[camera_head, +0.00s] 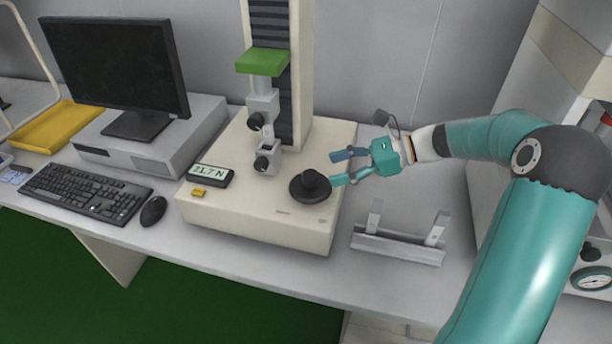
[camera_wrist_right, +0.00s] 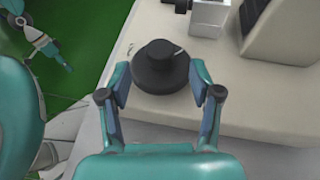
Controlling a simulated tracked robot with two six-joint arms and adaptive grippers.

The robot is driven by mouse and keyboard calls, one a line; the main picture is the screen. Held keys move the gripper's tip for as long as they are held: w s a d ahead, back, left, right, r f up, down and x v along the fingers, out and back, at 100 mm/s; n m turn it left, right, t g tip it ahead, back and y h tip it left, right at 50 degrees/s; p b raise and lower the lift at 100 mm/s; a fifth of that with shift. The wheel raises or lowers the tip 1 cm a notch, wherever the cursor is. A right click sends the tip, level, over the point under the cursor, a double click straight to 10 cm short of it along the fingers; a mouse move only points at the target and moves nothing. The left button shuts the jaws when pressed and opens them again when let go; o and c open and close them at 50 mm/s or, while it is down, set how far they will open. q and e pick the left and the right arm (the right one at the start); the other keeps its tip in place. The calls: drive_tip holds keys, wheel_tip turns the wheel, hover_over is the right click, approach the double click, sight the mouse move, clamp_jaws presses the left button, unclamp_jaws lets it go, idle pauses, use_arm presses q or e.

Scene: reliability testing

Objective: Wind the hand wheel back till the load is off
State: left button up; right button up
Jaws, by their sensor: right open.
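The black hand wheel (camera_head: 310,187) lies on top of the cream tester base, with a raised knob at its centre. My right gripper (camera_head: 342,167) is open just to the right of the wheel. In the right wrist view the wheel (camera_wrist_right: 160,67) sits ahead of and partly between the spread fingers of my right gripper (camera_wrist_right: 160,85); I cannot tell whether they touch it. A white mark shows on its top. The small display (camera_head: 210,175) reads about 21.7 N. Upper and lower clamps (camera_head: 263,147) stand under the green crosshead (camera_head: 262,61), with a small specimen between them. My left gripper is not in the head view.
A metal bracket rack (camera_head: 398,246) stands on the bench right of the tester. A keyboard (camera_head: 87,193), mouse (camera_head: 153,211) and monitor (camera_head: 116,72) are on the left. A yellow tray (camera_head: 58,127) lies at the far left. A pressure gauge (camera_head: 592,279) shows at the right edge.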

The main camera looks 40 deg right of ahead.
sight(314, 174)
drive_tip(key=x, duration=0.7)
